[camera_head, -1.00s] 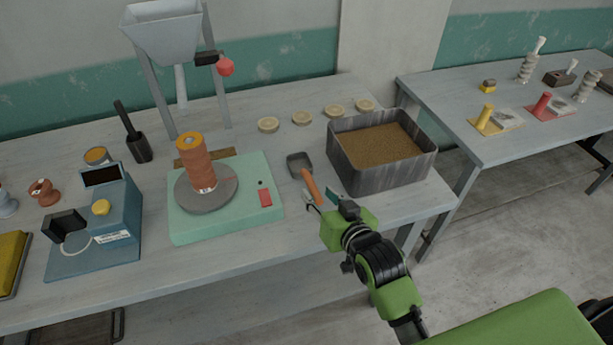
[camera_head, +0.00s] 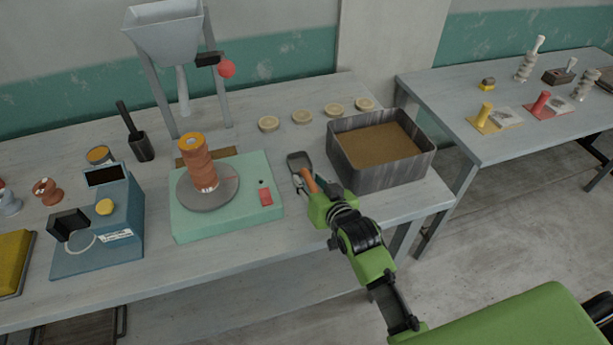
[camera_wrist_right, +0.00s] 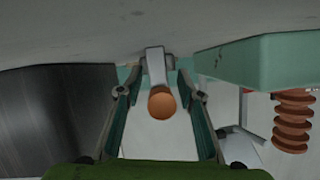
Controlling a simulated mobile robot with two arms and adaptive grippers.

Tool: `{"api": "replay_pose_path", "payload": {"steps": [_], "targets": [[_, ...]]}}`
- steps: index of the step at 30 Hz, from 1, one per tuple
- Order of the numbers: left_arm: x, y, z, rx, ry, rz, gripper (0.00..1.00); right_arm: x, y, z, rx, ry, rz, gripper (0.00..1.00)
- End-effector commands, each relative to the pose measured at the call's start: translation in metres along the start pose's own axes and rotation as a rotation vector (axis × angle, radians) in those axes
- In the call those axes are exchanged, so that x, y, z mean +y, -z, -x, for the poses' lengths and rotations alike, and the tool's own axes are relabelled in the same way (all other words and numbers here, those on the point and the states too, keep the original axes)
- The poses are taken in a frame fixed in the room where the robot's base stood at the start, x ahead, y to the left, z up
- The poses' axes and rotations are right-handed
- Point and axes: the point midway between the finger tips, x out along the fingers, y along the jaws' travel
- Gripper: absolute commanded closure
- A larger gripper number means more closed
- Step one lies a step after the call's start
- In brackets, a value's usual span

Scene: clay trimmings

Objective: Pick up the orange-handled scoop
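The orange-handled scoop (camera_head: 309,181) lies on the table between the green scale-like base and the grey bin, its dark pan toward the back. My right gripper (camera_head: 312,184) is at the scoop's handle, its fingers to either side of it. In the right wrist view, the round orange handle end (camera_wrist_right: 162,103) sits between the two open fingers (camera_wrist_right: 160,100), with visible gaps on both sides. The view appears turned upside down, with the tabletop above. My left gripper is in neither view.
The grey bin (camera_head: 344,170) of brown granules stands close to the right of the scoop. The green base (camera_head: 226,223) with a round plate and orange ribbed column is to the left. Several round discs (camera_head: 302,117) lie behind. A hopper (camera_head: 163,38) stands at the back.

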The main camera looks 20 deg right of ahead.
Motion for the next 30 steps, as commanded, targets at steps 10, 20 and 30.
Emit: {"api": "replay_pose_path", "payload": {"steps": [10,20,30], "targets": [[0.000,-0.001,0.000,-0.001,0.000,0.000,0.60,0.000,0.000,0.000,0.001,0.000,0.000,1.00],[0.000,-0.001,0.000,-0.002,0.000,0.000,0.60,-0.002,0.009,0.003,0.003,0.000,0.000,1.00],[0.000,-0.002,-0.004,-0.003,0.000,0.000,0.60,-0.018,0.046,0.048,0.005,0.003,-0.002,1.00]]}}
